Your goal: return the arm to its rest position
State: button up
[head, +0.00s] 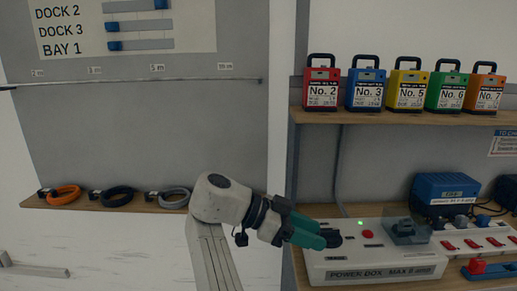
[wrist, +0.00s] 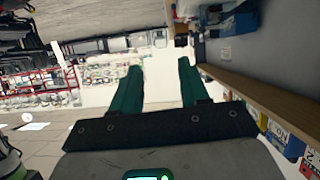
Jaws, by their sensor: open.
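My arm reaches in from the bottom middle of the head view, with its white wrist bent to the right. My gripper (head: 318,238) has green fingers and points right, over or just in front of the left end of the white power box (head: 375,270). I cannot tell whether it touches the box. In the wrist view my gripper (wrist: 159,66) shows two green fingers spread apart, with nothing between them.
Padlock-shaped numbered blocks, including a red one (head: 322,88), stand on the upper right shelf (head: 400,117). A blue charger (head: 442,192) sits behind the power box. Orange (head: 63,195) and dark rings lie on the left ledge (head: 130,206).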

jog(key=s+d+f+n+g+y+b, duration=0.1)
jog(key=s+d+f+n+y+b, duration=0.2)
jog(key=d+f, duration=0.7)
jog(key=s+d+f+n+y+b, duration=0.15)
jog(key=s+d+f, duration=0.45)
jog(key=f, duration=0.7)
jog(key=s+d+f+n+y+b, duration=0.2)
jog(key=s+d+f+n, duration=0.35)
jog(key=s+f, duration=0.65)
jog(key=s+a+f+n+t+y+b, duration=0.1)
jog(key=s+a+f+n+y+b, duration=0.2)
jog(key=s, duration=0.6)
jog(key=s+a+f+n+t+y, duration=0.1)
jog(key=s+f+n+y, duration=0.3)
jog(key=s, duration=0.5)
notch_tip(320, 180, up, 15)
jog(key=p, duration=1.4)
jog(key=shift+a+f+p, duration=0.15)
jog(key=shift+p, duration=0.2)
jog(key=shift+h, duration=0.25)
